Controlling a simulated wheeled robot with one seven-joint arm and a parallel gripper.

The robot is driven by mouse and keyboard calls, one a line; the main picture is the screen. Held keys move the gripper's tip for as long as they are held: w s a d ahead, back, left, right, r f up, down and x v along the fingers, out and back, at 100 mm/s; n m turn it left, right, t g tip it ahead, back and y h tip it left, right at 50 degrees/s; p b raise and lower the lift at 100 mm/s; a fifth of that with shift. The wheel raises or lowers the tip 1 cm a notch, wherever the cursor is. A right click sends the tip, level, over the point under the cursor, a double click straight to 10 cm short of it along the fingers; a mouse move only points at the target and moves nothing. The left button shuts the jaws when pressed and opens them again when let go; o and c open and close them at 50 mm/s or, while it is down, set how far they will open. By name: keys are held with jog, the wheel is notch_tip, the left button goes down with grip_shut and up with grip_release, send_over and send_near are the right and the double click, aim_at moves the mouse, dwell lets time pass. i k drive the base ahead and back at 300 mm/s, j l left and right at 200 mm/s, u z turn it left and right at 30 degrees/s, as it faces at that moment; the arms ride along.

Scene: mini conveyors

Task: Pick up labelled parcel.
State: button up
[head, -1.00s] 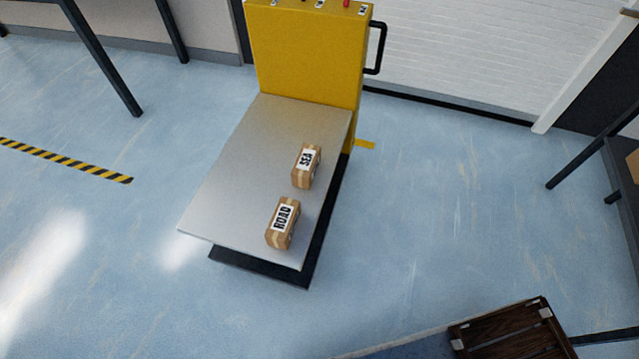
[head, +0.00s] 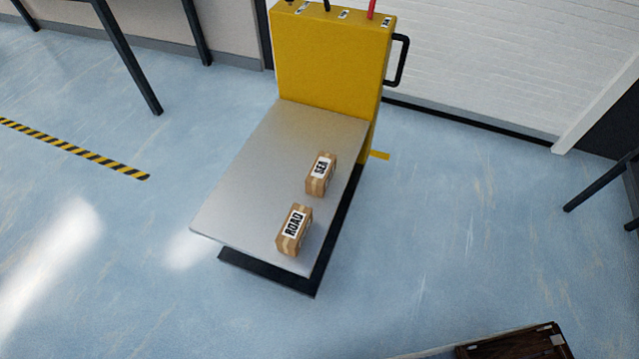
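Two small brown cardboard parcels rest on the grey metal platform (head: 250,165) of a yellow cart. The parcel labelled SEA (head: 320,175) is farther back, near the platform's right edge. The parcel labelled ROAD (head: 294,231) is nearer, close to the front right corner. The two stand apart, with a small gap between them. Each has a white label with black letters and pale tape. My gripper is not in the head view.
The cart's yellow upright panel (head: 328,60) rises behind the platform, with a black handle (head: 399,60) on its right. A dark wooden crate (head: 515,347) is at the bottom right. Table legs stand at upper left and right. Blue floor around the cart is clear.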

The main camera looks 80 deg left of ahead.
aim_at(290, 238)
jog(key=u, duration=3.95)
jog(key=l+u, duration=0.35)
jog(key=u, duration=0.15)
jog(key=l+u, duration=0.35)
jog(key=u, duration=0.15)
